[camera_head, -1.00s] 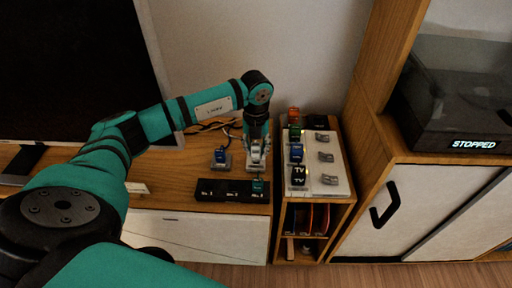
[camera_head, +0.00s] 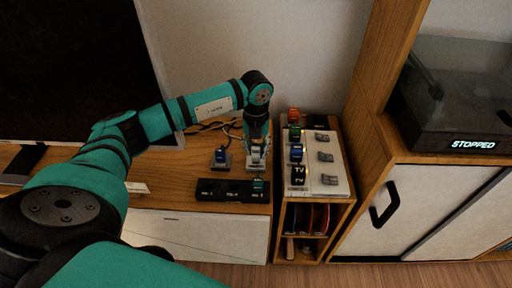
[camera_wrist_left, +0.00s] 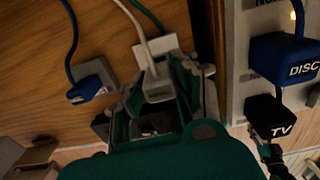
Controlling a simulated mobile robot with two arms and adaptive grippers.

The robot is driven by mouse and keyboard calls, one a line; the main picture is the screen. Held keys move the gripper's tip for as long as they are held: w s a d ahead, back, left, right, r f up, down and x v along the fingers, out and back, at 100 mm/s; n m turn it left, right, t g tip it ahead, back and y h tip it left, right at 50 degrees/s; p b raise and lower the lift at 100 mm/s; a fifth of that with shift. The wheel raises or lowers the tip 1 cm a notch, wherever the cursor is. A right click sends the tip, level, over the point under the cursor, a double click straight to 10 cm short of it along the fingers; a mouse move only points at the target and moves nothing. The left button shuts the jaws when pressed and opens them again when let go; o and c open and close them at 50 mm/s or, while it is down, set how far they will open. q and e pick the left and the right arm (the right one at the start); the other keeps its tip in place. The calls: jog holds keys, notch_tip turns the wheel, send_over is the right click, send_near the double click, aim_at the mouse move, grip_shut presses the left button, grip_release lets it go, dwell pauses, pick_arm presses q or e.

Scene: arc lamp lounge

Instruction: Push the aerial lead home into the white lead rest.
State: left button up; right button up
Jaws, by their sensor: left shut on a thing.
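My left gripper (camera_head: 257,145) points down over the wooden cabinet top and is shut on the aerial lead's pale plug (camera_wrist_left: 158,86). A white cable (camera_wrist_left: 135,25) runs up from the plug in the left wrist view. The white lead rest (camera_wrist_left: 155,48) shows just behind the plug, partly covered by it and the fingers. In the head view the rest (camera_head: 256,166) lies right under the gripper. Plug and rest overlap in both views; I cannot tell how deep the plug sits. My right gripper is not in view.
A blue plug (camera_head: 220,156) sits in a grey rest to the left. A black socket strip (camera_head: 225,190) with a green plug (camera_head: 258,185) lies in front. To the right, a white panel (camera_head: 327,180) holds several plugs and grey clips, including DISC (camera_wrist_left: 285,60) and TV (camera_wrist_left: 270,118).

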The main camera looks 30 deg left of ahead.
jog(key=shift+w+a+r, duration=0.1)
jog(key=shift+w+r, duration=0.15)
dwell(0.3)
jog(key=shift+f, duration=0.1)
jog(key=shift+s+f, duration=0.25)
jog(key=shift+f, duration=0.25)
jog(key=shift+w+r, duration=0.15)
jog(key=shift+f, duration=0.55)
pick_arm(q)
jog(key=shift+f, duration=0.1)
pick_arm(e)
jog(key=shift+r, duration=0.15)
